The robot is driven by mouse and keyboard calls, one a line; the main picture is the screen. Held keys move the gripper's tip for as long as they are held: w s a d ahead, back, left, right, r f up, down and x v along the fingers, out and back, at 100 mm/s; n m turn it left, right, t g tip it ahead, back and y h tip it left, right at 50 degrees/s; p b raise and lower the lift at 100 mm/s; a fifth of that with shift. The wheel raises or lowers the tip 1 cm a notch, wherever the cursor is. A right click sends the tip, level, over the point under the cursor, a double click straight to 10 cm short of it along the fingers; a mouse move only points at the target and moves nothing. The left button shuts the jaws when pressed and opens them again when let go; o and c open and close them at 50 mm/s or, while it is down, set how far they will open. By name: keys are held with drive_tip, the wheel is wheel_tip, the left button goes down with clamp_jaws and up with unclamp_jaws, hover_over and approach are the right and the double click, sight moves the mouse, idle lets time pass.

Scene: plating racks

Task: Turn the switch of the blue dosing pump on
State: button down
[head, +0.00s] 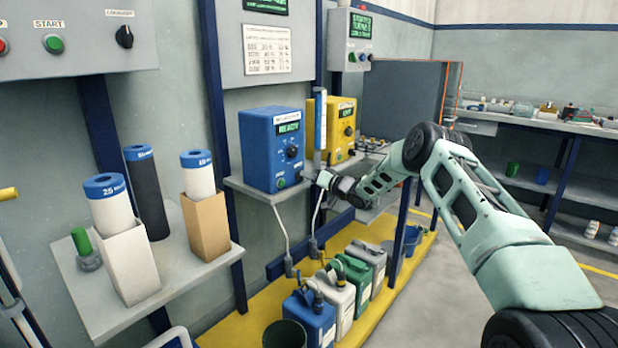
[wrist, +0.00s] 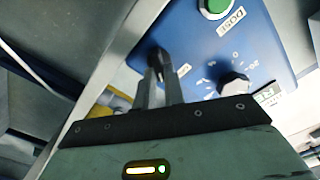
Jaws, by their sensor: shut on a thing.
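The blue dosing pump (head: 270,150) stands on a wall shelf, with a lit display, a dark knob and a green button on its front. In the wrist view the pump's blue face (wrist: 208,50) shows the green button (wrist: 214,8) marked DOSE and a pale-pointed knob (wrist: 235,84). My gripper (head: 318,178) is at the lower right of the pump's front. In the wrist view my gripper (wrist: 158,82) is shut on the small dark switch (wrist: 156,56) near the panel's edge. The fingers hide part of the switch, and its exact position cannot be read.
A yellow pump (head: 342,122) stands right behind the blue one, with a clear-blue tube (head: 320,120) between them. The shelf (head: 240,186) lies beneath. Several canisters (head: 340,295) stand below on a yellow platform. Hoses hang under the shelf. The floor at right is open.

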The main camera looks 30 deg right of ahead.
drive_tip(key=c, duration=1.5)
unclamp_jaws()
drive_tip(key=v, duration=1.7)
drive_tip(key=shift+s, duration=0.25)
drive_tip(key=shift+d, duration=0.1)
